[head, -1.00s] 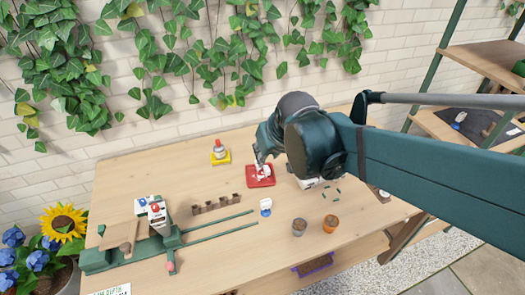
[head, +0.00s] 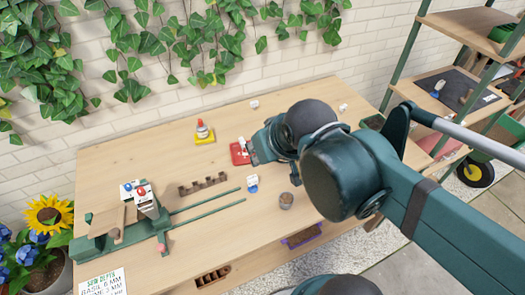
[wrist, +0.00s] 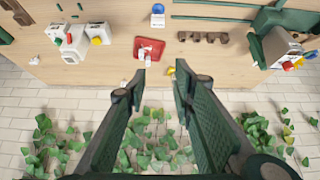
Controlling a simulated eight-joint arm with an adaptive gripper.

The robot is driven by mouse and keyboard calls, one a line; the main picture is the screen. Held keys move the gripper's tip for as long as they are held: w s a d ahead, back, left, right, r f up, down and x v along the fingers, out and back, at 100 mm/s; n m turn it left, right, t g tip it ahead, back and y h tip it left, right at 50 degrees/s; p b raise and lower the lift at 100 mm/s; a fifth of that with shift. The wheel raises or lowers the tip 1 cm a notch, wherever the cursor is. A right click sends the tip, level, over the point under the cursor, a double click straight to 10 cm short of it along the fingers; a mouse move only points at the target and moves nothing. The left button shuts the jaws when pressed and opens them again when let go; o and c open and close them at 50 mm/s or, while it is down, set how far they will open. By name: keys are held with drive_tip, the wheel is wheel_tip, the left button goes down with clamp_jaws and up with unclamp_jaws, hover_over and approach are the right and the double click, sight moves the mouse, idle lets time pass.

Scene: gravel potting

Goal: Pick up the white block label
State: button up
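I cannot tell for certain which white piece is the white block label. A small white block (head: 254,103) lies near the back edge of the table, and another (head: 342,107) lies further right. They also seem to show in the wrist view as a block (wrist: 124,82) just left of the fingers and one (wrist: 35,60) at far left. A white upright piece with a blue front (head: 252,182) stands mid-table; it shows at the wrist view's top (wrist: 158,9). My gripper (wrist: 163,66) is open and empty, beside the red tray (wrist: 157,56), which holds something white.
A yellow-based item (head: 204,138) stands left of the tray, and a brown rack (head: 203,185) in front. A green rail fixture (head: 125,233) fills the left. White boxes (wrist: 72,42) are arm-hidden in the head view.

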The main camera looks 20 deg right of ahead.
drive_tip(key=shift+o, duration=0.5)
drive_tip(key=w+d+r+m+g+h, duration=0.1)
drive_tip(key=w+d+r+m+h, duration=0.2)
drive_tip(key=w+d, duration=0.9)
drive_tip(key=m+g+h+p, duration=0.15)
drive_tip(key=m+g, duration=0.35)
drive_tip(key=m, duration=0.8)
hover_over(343, 106)
drive_tip(key=a, duration=0.3)
wheel_tip(343, 106, down, 24)
drive_tip(key=shift+s+f, duration=0.2)
drive_tip(key=shift+s, duration=0.25)
drive_tip(key=shift+f, duration=0.1)
drive_tip(key=shift+x, duration=1.2)
